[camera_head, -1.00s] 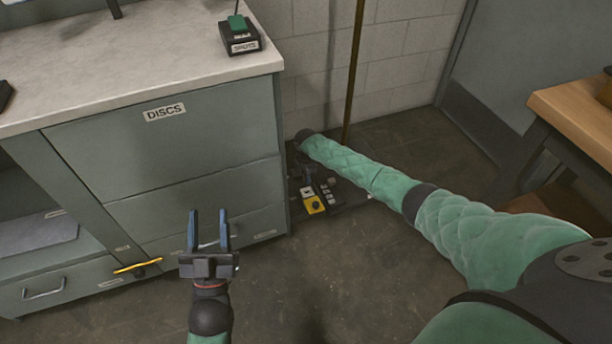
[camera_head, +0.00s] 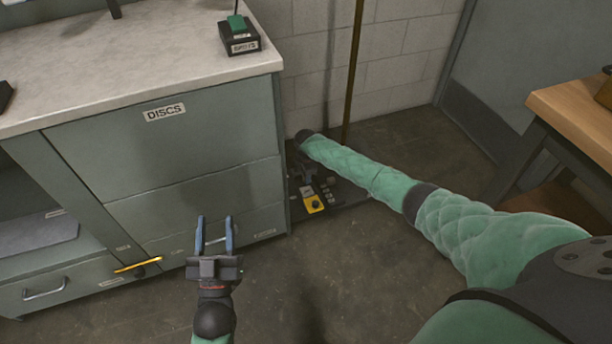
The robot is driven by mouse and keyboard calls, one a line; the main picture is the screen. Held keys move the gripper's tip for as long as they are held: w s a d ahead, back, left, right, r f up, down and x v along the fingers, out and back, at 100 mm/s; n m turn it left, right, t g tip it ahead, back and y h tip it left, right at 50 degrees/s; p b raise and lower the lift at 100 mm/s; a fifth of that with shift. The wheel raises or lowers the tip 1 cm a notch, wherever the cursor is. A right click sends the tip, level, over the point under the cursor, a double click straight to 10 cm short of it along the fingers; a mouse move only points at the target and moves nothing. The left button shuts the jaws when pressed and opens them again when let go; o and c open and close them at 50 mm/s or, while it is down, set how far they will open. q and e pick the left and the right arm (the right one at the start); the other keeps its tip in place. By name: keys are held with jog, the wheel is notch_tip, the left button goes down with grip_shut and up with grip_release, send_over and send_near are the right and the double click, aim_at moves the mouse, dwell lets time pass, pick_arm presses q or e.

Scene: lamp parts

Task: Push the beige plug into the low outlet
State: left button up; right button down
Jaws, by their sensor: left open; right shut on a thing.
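My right arm reaches down to the floor in the corner beside the grey cabinet. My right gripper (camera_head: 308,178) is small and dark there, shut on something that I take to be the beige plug. The plug itself cannot be made out at this size. I cannot pick out the low outlet with certainty in the dark corner, so I cannot tell whether the plug touches it. My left gripper (camera_head: 214,226) is open and empty, its two blue fingers apart in front of the lower cabinet drawers.
A yellow-and-grey device (camera_head: 314,204) sits on the floor by the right gripper, among several small grey pieces. The cabinet labelled DISCS (camera_head: 200,140) stands close on the left. A brown pole (camera_head: 353,70) rises behind. A wooden table (camera_head: 575,110) is at right. The middle floor is bare.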

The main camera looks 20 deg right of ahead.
aim_at(306, 187)
pick_arm(q)
jog(key=shift+w+d+f+g, duration=0.1)
jog(key=shift+f+g, duration=0.15)
jog(key=shift+f, duration=0.45)
jog(key=shift+w+d+f+g, duration=0.1)
jog(key=shift+f+g, duration=0.15)
jog(key=shift+f, duration=0.4)
pick_arm(e)
jog(key=shift+s, duration=0.1)
jog(key=shift+f, duration=0.1)
pick_arm(q)
jog(key=shift+f+b, duration=1.05)
jog(key=shift+f, duration=0.1)
pick_arm(e)
jog(key=shift+f, duration=1.9)
pick_arm(q)
jog(key=shift+f+b, duration=0.6)
pick_arm(e)
jog(key=shift+f, duration=0.95)
pick_arm(q)
jog(key=shift+f, duration=0.25)
pick_arm(e)
jog(key=shift+f, duration=0.75)
jog(key=c, duration=1.2)
grip_release()
jog(key=shift+o, duration=0.2)
